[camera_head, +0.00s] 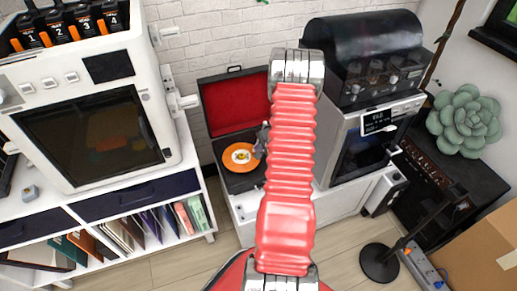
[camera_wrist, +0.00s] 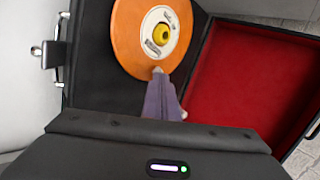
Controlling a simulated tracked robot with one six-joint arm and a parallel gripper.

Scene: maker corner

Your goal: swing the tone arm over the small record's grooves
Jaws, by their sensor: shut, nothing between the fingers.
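A small orange record (camera_head: 239,157) with a pale label lies on the turntable of an open case-style record player (camera_head: 234,183). In the wrist view the record (camera_wrist: 126,38) has a yellow centre piece (camera_wrist: 160,34). My gripper (camera_wrist: 158,72) is shut and empty, its grey-purple fingers pointing at the record's near edge and overlapping it in the picture. I cannot tell whether they touch it. In the head view the gripper is at the record's right side, partly behind my arm. The tone arm is not clearly visible; it may be hidden behind the fingers.
The player's red-lined lid (camera_head: 236,101) stands open at the back; it also shows in the wrist view (camera_wrist: 245,85). A white cabinet with a 3D printer-like machine (camera_head: 98,135) stands left. A dark-topped oven-like unit (camera_head: 365,135) stands close on the right.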

